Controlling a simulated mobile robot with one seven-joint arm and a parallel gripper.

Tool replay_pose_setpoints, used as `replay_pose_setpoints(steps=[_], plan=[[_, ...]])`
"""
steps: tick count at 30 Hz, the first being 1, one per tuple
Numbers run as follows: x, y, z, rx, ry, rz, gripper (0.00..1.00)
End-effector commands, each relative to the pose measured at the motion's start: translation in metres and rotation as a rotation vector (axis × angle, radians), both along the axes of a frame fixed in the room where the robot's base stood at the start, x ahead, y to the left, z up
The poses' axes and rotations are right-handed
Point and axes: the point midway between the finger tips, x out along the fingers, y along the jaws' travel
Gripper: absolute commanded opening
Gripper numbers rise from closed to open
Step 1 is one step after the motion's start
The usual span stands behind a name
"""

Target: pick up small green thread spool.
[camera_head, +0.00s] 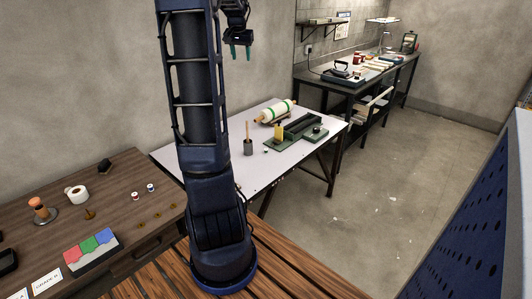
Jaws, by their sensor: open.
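My gripper (241,51) is at the top of the view, fingers pointing down, open and empty. It is high in front of the back wall, well above the tables. A tiny whitish and green item (265,151) lies on the white table (205,142), between a dark cup and a green tray. It may be the small green thread spool, but it is too small to be sure. Two small spools stand on the brown table (110,180) at left: one with red thread (135,196) and one with blue thread (151,187).
On the white table stand a dark cup with a stick (248,146), a yellow item (279,132), a green tray (290,146) and a roll (276,111). Red, green and blue folded cloths (88,247) lie at left. My arm hides part of the white table.

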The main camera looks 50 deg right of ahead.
Motion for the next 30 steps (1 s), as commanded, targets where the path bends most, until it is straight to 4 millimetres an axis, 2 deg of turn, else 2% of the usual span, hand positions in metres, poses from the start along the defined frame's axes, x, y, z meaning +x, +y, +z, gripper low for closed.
replay_pose_setpoints(steps=[1,3,9,19,26,30], plan=[[-0.002,-0.014,-0.004,-0.004,0.005,-0.022,0.47],[-0.005,-0.03,-0.007,-0.009,0.009,-0.047,0.47],[-0.014,-0.066,-0.015,-0.022,0.021,-0.102,0.47],[-0.025,-0.104,-0.029,-0.036,0.036,-0.163,0.47],[-0.024,-0.102,-0.084,-0.034,0.036,-0.159,0.47],[-0.024,-0.101,-0.128,-0.033,0.038,-0.16,0.47]])
